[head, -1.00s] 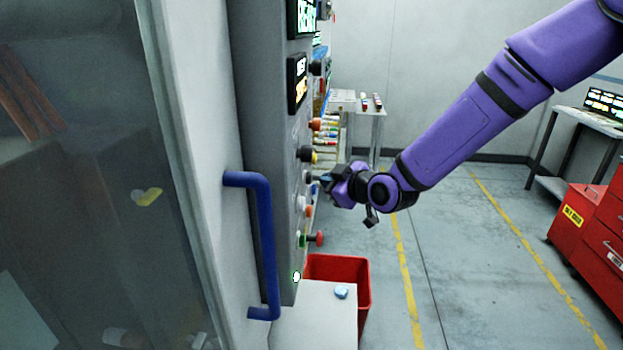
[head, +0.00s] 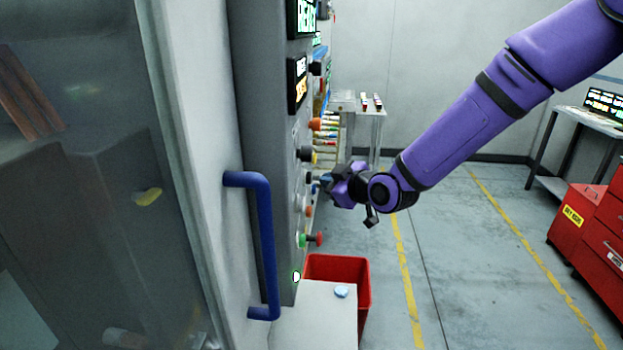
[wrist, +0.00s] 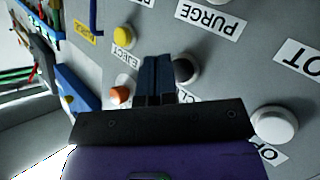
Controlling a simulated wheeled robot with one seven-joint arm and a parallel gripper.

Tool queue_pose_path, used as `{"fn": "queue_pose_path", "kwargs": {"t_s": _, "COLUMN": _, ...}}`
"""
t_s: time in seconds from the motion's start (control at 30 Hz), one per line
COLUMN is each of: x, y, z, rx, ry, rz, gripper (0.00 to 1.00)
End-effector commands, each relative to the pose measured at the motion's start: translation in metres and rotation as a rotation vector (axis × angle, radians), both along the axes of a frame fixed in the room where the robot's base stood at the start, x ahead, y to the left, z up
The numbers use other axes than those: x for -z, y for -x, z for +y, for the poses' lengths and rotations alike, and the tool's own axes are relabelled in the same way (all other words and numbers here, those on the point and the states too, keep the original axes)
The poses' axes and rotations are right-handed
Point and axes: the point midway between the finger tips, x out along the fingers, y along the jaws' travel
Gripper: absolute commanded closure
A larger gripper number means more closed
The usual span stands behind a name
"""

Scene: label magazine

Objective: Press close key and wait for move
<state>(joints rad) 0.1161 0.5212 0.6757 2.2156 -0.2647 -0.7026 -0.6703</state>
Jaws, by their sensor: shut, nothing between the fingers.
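The close key is a dark round button (wrist: 187,69) in the wrist view, beside a label reading "CLO", the rest of which is hidden. My gripper (wrist: 156,60) is shut and empty, its fingertips over the panel just left of the key and overlapping its edge in the picture. I cannot tell whether they touch it. In the head view my gripper (head: 321,181) is at the panel's right side, close to the dark key (head: 308,178). The machine's window (head: 90,190) fills the left; a grey block and a yellow piece (head: 147,196) show dimly behind it.
Around the key are a yellow button (wrist: 125,37) labelled EJECT, an orange one (wrist: 120,95) and a white one (wrist: 275,124). A blue handle (head: 263,240) sticks out of the machine. A red bin (head: 363,285) stands below.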

Motion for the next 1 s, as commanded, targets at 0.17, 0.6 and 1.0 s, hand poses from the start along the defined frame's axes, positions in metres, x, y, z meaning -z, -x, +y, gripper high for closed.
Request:
{"fn": "queue_pose_path", "kwargs": {"t_s": 0.17, "x": 0.0, "y": 0.0, "z": 0.0, "rx": 0.0, "ry": 0.0, "rz": 0.0, "gripper": 1.0}}
{"fn": "queue_pose_path", "kwargs": {"t_s": 0.6, "x": -0.0003, "y": -0.0001, "z": 0.0055, "rx": -0.001, "ry": 0.0, "rz": -0.001, "gripper": 1.0}}
{"fn": "queue_pose_path", "kwargs": {"t_s": 1.0, "x": -0.0003, "y": -0.0002, "z": 0.0087, "rx": 0.0, "ry": 0.0, "rz": 0.0, "gripper": 1.0}}
